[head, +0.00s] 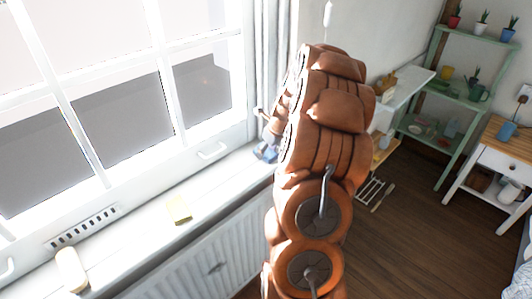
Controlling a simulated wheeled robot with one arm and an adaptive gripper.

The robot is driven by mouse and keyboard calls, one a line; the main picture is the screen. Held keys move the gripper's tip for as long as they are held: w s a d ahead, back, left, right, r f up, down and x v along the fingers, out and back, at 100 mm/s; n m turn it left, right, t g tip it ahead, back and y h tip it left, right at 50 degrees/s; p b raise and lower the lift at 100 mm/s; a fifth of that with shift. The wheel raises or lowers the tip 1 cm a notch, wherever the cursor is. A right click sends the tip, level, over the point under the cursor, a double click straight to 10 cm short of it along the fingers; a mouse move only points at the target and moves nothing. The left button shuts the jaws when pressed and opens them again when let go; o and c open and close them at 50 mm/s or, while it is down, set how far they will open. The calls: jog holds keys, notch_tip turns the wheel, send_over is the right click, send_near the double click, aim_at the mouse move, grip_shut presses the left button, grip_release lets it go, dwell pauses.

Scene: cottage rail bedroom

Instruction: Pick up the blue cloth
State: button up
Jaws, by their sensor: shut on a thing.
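The blue cloth (265,152) is a small crumpled patch at the far right part of the white window sill, just left of my brown arm. My gripper (267,141) is at the cloth, partly hidden behind my arm, and is shut on it. The fingertips are small and hard to make out. I cannot tell whether the cloth still touches the sill.
A yellow cloth or sponge (179,210) and a cream-coloured object (71,270) lie on the sill (130,245). The window (110,110) rises behind it and a radiator (200,270) is below. A green shelf (447,95) and white table (500,155) stand right. Wooden floor shows between.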

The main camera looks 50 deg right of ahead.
jog(key=shift+r, duration=0.15)
jog(key=shift+r+b, duration=0.7)
jog(key=shift+r, duration=0.65)
jog(key=shift+a+r, duration=0.2)
jog(key=shift+r, duration=0.05)
jog(key=s+a+b, duration=0.1)
jog(key=s+a, duration=0.1)
jog(key=a, duration=0.2)
jog(key=s+a+r+b, duration=0.1)
jog(key=s+a, duration=0.1)
jog(key=a, duration=0.3)
jog(key=s+a+b, duration=0.1)
jog(key=s+a, duration=0.2)
jog(key=a, duration=0.2)
jog(key=shift+s+r+b, duration=0.1)
jog(key=shift+r+b, duration=0.15)
jog(key=shift+b, duration=0.05)
